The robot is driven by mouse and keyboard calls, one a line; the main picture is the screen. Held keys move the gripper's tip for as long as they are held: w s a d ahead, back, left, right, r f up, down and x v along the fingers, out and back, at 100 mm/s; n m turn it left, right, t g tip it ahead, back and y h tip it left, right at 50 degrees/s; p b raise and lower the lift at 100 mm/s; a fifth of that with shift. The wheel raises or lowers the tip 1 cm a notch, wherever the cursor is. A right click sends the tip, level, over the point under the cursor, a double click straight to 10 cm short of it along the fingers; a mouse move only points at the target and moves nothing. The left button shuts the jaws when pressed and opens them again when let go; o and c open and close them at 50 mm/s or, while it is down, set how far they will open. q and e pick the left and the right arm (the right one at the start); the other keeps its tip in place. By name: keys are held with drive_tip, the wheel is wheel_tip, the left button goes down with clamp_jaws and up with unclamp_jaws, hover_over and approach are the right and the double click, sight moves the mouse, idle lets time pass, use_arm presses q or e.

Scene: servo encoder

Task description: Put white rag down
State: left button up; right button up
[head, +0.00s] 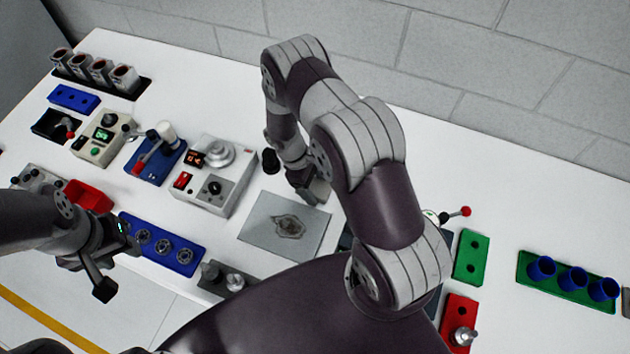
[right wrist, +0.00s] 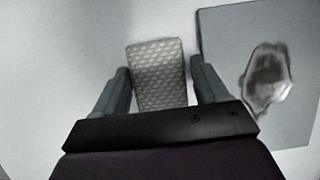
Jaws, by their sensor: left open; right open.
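The white rag (right wrist: 160,75) shows in the right wrist view as a pale, textured rectangle between the fingers of my right gripper (right wrist: 160,88). The fingers are open, one on each side of the rag. The rag appears to lie on the white table, left of the grey plate (right wrist: 222,50). In the head view my right gripper (head: 310,193) is low at the back edge of the grey plate (head: 258,243), and the rag is hidden or too small to make out. My left gripper (head: 116,262) is open and empty at the lower left.
The plate bears a brownish stain (head: 288,226). A blue rack (head: 160,244) lies by the left gripper. The table behind the right arm is clear.

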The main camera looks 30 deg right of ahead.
drive_tip(key=w+r, duration=0.1)
drive_tip(key=w+a+r+b, duration=0.1)
drive_tip(key=r, duration=0.1)
drive_tip(key=s+b+v, duration=0.1)
drive_tip(key=b+v, duration=0.1)
drive_tip(key=v, duration=0.6)
wheel_tip(320, 180, up, 10)
drive_tip(key=m+t+y, duration=0.2)
drive_tip(key=m+t, duration=0.1)
drive_tip(key=m, duration=0.2)
hover_over(315, 186)
drive_tip(key=s+a, duration=0.3)
drive_tip(key=a, duration=0.2)
drive_tip(key=s+f+m+t+b, duration=0.1)
drive_tip(key=s+m+t+b, duration=0.1)
drive_tip(key=s, duration=0.4)
drive_tip(key=shift+a+m+y+b, duration=0.25)
drive_tip(key=shift+m+y+b, duration=0.2)
drive_tip(key=shift+b, duration=0.35)
drive_tip(key=shift+w, duration=0.1)
